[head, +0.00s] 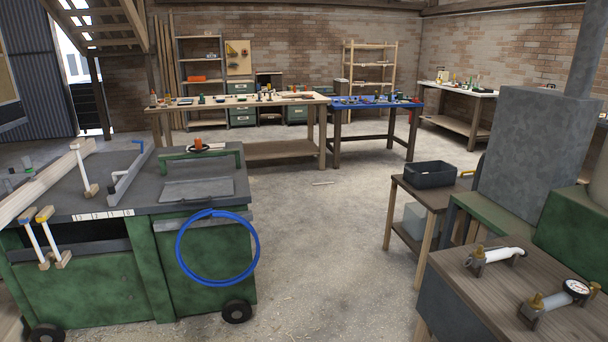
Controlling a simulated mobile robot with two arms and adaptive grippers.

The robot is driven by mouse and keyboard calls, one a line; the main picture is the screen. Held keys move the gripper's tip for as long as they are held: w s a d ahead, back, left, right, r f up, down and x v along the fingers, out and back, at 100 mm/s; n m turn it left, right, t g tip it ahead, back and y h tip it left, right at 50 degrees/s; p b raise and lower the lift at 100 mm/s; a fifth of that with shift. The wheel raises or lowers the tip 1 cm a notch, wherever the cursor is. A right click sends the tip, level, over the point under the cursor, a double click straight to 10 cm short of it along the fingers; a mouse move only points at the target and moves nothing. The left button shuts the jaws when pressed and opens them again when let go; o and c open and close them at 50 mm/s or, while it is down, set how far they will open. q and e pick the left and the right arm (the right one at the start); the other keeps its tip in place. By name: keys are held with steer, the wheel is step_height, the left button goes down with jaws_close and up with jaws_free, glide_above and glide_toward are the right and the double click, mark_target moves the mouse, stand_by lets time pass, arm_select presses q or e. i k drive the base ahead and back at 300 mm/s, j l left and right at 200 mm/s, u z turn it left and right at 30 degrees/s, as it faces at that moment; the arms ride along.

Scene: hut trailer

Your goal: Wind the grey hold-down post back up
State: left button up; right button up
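No part in view can be told for certain as the grey hold-down post. A green wheeled machine (95,285) with a grey top (110,203) stands at the left of the head view. A slanted grey bar (127,177) with a blue end lies on its top, and small grey upright parts (28,163) show at its left edge. At the right, a tall grey round post (588,45) rises by a big grey box (535,135); its upper end is out of the picture. Neither of my grippers is in view.
A blue hose ring (180,262) hangs on the machine's front. A long wooden beam (42,186) crosses its top. At the right are a brown bench (500,300) with gauge fittings and a side table (408,197) with a dark bin (430,175).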

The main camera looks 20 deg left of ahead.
mark_target(25, 161)
steer(key=i+j+u, duration=0.2)
steer(key=i+u, duration=1.05)
steer(key=i+l+u, duration=0.25)
steer(key=i+u, duration=0.55)
steer(key=i+l+u, duration=0.1)
steer(key=i+u, duration=0.25)
steer(key=i+j+z, duration=0.15)
steer(key=z, duration=0.35)
steer(key=i+j+z, duration=0.25)
steer(key=z, duration=0.2)
